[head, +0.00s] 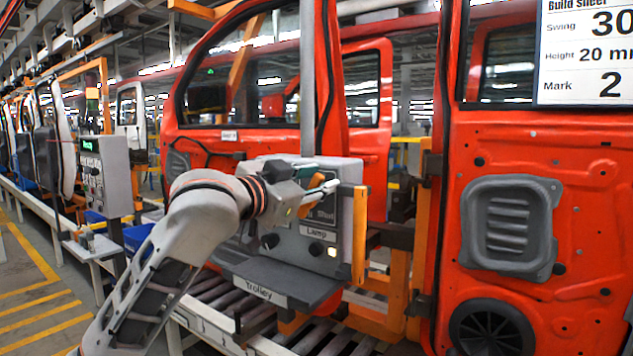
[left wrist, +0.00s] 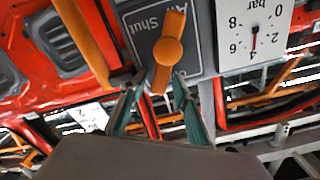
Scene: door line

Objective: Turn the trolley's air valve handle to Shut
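The trolley's control box (head: 345,215) is a grey panel on the trolley, with an orange valve handle (head: 304,211) partly hidden by my left gripper (head: 325,190). In the left wrist view, which is turned upside down, the orange handle (left wrist: 168,50) sits on a dark plate (left wrist: 190,58) reading "Air" and "Shut". The handle's lower end lies between the green fingertips of my left gripper (left wrist: 163,80). The fingers look spread to either side of it; whether they touch it I cannot tell. My right gripper is not in view.
A pressure gauge (left wrist: 255,30) marked in bar is beside the plate. Below the valve are a "Lamp" label (head: 317,233) and a lit button (head: 332,252). A "Trolley" shelf (head: 290,280) juts out in front. An orange post (head: 360,235) and red door (head: 590,210) stand right.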

